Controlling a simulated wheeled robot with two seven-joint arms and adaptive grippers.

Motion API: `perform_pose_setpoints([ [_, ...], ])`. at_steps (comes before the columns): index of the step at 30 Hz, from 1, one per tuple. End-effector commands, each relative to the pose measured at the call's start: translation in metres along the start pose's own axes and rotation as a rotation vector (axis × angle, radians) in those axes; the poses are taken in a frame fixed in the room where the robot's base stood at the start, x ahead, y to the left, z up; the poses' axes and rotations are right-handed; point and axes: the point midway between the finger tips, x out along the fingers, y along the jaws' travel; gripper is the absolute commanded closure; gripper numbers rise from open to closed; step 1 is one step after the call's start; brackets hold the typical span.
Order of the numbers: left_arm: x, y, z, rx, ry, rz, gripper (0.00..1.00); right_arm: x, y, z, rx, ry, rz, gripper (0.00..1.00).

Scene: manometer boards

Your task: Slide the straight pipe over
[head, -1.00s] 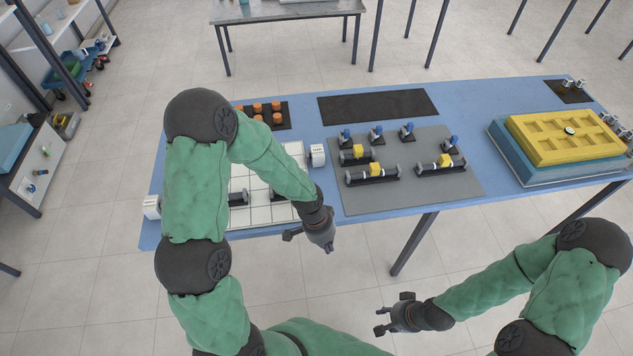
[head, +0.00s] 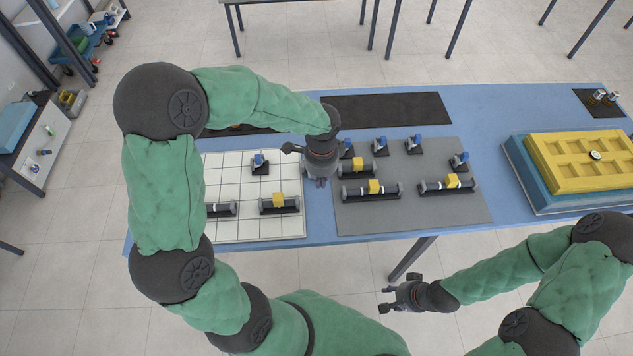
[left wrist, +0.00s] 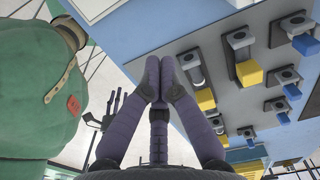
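On the white grid board (head: 240,228) lie a dark pipe piece (head: 221,209), a pipe piece with a yellow block (head: 279,204) and a blue-handled valve (head: 260,163). On the grey mat (head: 420,212) are three pipe pieces with yellow blocks: front left (head: 372,190), behind it (head: 356,168) and right (head: 447,186). I cannot tell which is the straight pipe. My left gripper (head: 318,180) is above the gap between board and mat. In the left wrist view its fingertips (left wrist: 160,62) are together with nothing between them. My right gripper (head: 385,298) is open and empty before the table.
Several blue-handled valves, one at the right (head: 459,161), stand on the grey mat. A yellow tray on a blue base (head: 575,160) fills the table's right side. A black mat (head: 390,107) at the back looks bare. My left arm hides part of the back left.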

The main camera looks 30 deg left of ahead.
Motion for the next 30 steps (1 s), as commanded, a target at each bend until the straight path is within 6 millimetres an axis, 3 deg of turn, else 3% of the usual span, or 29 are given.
perform_pose_setpoints([
  [5, 0.015, 0.000, 0.000, 0.001, -0.002, 0.001, 1.00, 0.005, 0.002, 0.001, 0.000, -0.002, 0.000, 0.60],
  [20, 0.106, 0.001, 0.000, 0.000, -0.002, 0.004, 1.00, 0.033, 0.012, -0.001, 0.000, -0.001, 0.000, 0.60],
  [24, 0.100, -0.001, 0.022, -0.004, 0.001, -0.001, 1.00, 0.034, 0.012, -0.001, 0.000, -0.001, 0.000, 0.60],
  [30, 0.100, 0.000, 0.037, -0.002, 0.001, -0.001, 1.00, 0.035, 0.013, -0.001, 0.000, -0.001, 0.000, 0.60],
])
